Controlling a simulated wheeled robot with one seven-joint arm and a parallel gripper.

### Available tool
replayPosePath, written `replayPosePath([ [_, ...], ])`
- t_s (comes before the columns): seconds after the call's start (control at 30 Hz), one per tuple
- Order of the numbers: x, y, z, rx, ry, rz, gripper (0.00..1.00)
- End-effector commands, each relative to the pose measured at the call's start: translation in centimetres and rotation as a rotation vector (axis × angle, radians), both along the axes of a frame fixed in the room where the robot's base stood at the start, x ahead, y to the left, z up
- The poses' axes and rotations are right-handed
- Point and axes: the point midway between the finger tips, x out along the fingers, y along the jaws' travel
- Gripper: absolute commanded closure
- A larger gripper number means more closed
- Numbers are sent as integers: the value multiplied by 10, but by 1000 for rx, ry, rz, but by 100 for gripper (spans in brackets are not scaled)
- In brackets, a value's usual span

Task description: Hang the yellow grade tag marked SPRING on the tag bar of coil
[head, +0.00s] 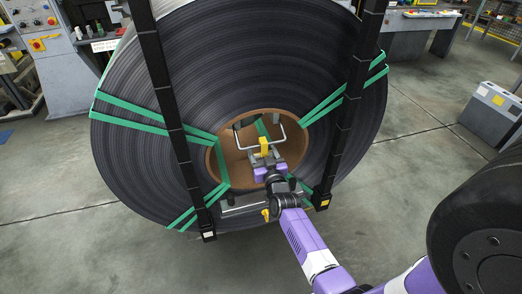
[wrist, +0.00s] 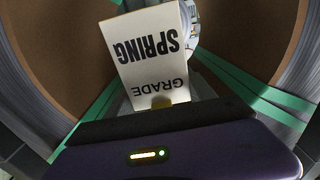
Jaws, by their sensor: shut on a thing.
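The big dark coil (head: 260,60) fills the head view, with a brown core (head: 222,158) at its middle. My gripper (head: 264,160) is in front of the core, shut on the grade tag. The tag shows as a small yellow piece (head: 264,145) in the head view. In the wrist view the tag (wrist: 153,55) shows a pale face with SPRING and GRADE upside down. A thin silver wire frame (head: 281,133) stands in the core's mouth, around and behind the tag; I cannot tell whether they touch. A pale round metal part shows partly behind the tag in the wrist view.
Green straps (head: 128,114) cross the coil and its core. Two black uprights (head: 167,90) stand in front of the coil, left and right of the core. A grey bar (head: 240,208) lies below the core, partly behind my arm. Grey floor is clear at the lower left.

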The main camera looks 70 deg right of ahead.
Motion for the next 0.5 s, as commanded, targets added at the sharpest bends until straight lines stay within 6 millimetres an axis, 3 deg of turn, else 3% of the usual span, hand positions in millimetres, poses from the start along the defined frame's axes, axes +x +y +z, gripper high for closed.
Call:
replayPosePath([
  [0.43,0,0,-11,0,0,0,83],
  [0.47,0,0,-11,-1,-1,0,35],
  [0.5,0,0,-10,0,0,0,28],
])
